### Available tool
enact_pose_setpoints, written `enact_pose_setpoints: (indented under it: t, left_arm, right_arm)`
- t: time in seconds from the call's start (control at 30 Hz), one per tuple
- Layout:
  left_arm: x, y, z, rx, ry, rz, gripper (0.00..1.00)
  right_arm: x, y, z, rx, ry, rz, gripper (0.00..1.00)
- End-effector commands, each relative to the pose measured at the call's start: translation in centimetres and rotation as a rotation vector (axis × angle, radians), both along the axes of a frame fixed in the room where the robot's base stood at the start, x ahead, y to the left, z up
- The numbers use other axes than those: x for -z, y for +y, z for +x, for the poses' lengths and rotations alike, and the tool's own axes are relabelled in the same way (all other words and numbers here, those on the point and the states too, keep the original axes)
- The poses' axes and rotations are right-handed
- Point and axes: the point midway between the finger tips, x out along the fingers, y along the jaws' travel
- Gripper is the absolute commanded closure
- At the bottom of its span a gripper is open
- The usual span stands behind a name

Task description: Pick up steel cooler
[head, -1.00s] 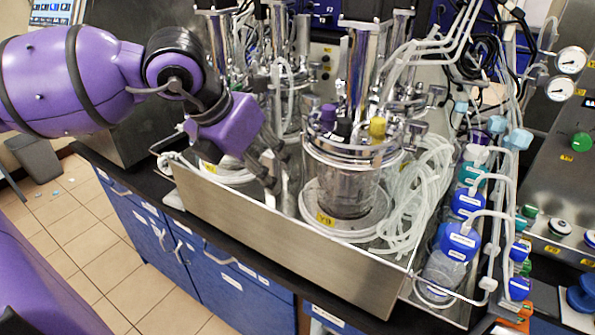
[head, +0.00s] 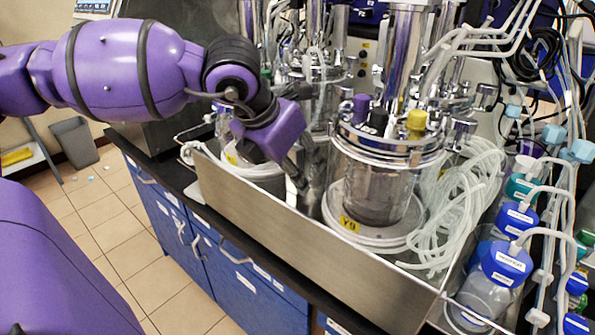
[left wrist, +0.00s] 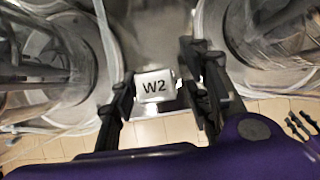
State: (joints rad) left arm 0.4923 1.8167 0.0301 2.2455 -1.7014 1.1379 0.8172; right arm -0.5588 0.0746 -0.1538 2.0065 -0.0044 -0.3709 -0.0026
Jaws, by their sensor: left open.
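A small pale, metallic-looking block marked W2 (left wrist: 155,86) shows in the left wrist view; it seems to be the steel cooler. My left gripper (left wrist: 160,76) is open, with one dark finger on each side of the block. I cannot tell whether the fingers touch it. In the head view my left gripper (head: 299,172) points down into the steel tray (head: 300,240), between the two glass vessels. The block is hidden there behind the gripper and the tray wall. My right gripper is not in view.
The glass vessel marked Y9 (head: 375,180) stands close to the right of my left gripper, with coiled clear tubes (head: 460,205) beside it. Another vessel is partly hidden behind my arm. Blue-capped bottles (head: 490,280) stand at the right. The tray's front wall is close to the gripper.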

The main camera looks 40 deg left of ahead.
Motion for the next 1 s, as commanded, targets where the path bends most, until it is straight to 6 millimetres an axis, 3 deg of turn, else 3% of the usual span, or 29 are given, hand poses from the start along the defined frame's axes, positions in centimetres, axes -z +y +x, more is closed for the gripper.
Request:
enact_pose_setpoints:
  t: [0.1,0.43,0.77,1.0]
  left_arm:
    - [-0.3,0.0,0.0,0.000,-0.004,0.001,0.59]
    - [-0.3,0.0,0.0,0.000,-0.003,0.000,1.00]
    - [-0.5,0.0,0.0,0.000,-0.003,0.000,1.00]
    - [-2.7,0.0,0.1,-0.001,-0.008,0.001,1.00]
  right_arm:
    - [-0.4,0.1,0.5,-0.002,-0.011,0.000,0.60]
    - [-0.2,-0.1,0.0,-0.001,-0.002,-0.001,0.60]
    - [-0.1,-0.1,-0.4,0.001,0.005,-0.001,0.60]
    - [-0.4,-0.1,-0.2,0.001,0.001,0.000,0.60]
